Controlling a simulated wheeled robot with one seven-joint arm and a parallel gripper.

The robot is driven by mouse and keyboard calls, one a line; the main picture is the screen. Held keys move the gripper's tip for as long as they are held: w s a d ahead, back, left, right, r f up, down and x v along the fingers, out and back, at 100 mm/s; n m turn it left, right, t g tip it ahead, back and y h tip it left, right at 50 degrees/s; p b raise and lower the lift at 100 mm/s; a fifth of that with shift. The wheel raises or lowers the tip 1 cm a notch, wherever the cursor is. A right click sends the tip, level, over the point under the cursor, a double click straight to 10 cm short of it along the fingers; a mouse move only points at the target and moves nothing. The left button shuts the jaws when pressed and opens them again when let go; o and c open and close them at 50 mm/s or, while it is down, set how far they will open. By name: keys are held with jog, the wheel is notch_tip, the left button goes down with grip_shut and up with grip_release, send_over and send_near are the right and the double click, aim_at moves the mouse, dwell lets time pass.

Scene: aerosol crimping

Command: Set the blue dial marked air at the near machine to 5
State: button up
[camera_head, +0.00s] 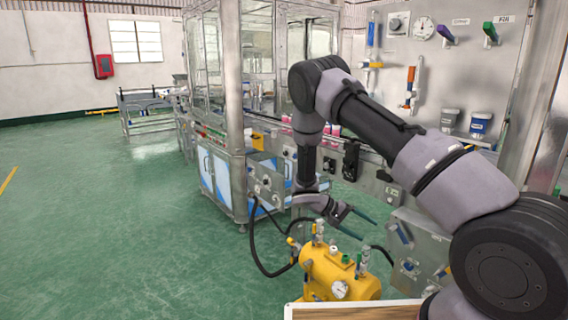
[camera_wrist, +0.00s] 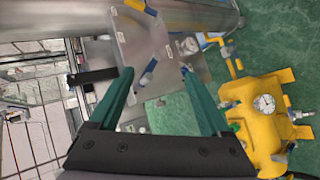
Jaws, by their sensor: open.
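My gripper (camera_head: 368,231) hangs in mid-air beyond the yellow tank, its two dark green fingers apart. In the wrist view the open fingers (camera_wrist: 156,70) have nothing between them in their grip. A grey metal panel box (camera_head: 424,240) stands at the lower right in the head view, carrying a blue lever-like part (camera_head: 403,234) and a smaller blue part below. In the wrist view a blue part (camera_wrist: 148,74) on a grey plate shows beyond the fingers, apart from them. I cannot read an air label or any setting, and cannot tell which blue part is the dial.
A yellow tank (camera_head: 325,272) with a gauge and valves stands below my gripper; black hoses run beside it. The filling line (camera_head: 268,183) stands behind. A tall panel (camera_head: 470,75) with gauges and coloured handles is at the upper right. Green floor at left is free.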

jog(key=s+r+m+y, duration=0.2)
jog(key=s+r+y, duration=0.2)
jog(key=r, duration=0.9)
jog(key=s+r+m+y, duration=0.1)
jog(key=s+r+y, duration=0.3)
jog(key=r, duration=1)
jog(key=s+a+r+t+y, duration=0.1)
jog(key=s+r+t+y, duration=0.4)
jog(key=s+r, duration=1.1)
jog(key=t, duration=0.3)
jog(key=shift+s+a+r+y, duration=0.15)
jog(key=shift+s+r+y, duration=0.25)
